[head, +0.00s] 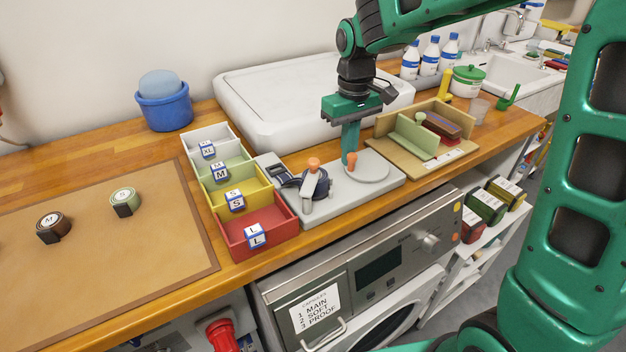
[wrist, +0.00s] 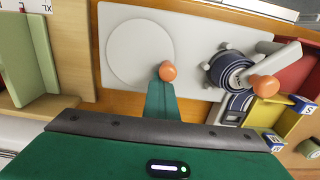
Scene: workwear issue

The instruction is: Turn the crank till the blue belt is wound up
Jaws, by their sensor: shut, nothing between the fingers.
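The winder (head: 335,192) is a light grey base on the counter. A round pale disc (head: 372,172) with an orange knob (head: 352,158) near its edge is on its right; the disc (wrist: 138,52) and knob (wrist: 167,71) also show in the wrist view. On its left the dark blue belt (head: 312,184) is coiled among pegs, below a grey lever with a second orange knob (head: 313,163). In the wrist view the coil (wrist: 230,68) has a short flat tail (wrist: 236,106) beside it. My gripper (head: 349,150) is shut and empty, its fingertips down right beside the disc's knob; contact is unclear.
Left of the winder stand white, green, yellow (head: 238,205) and red (head: 262,232) labelled trays. A wooden organiser (head: 405,148) stands close on the right. The counter's front edge runs just before the winder.

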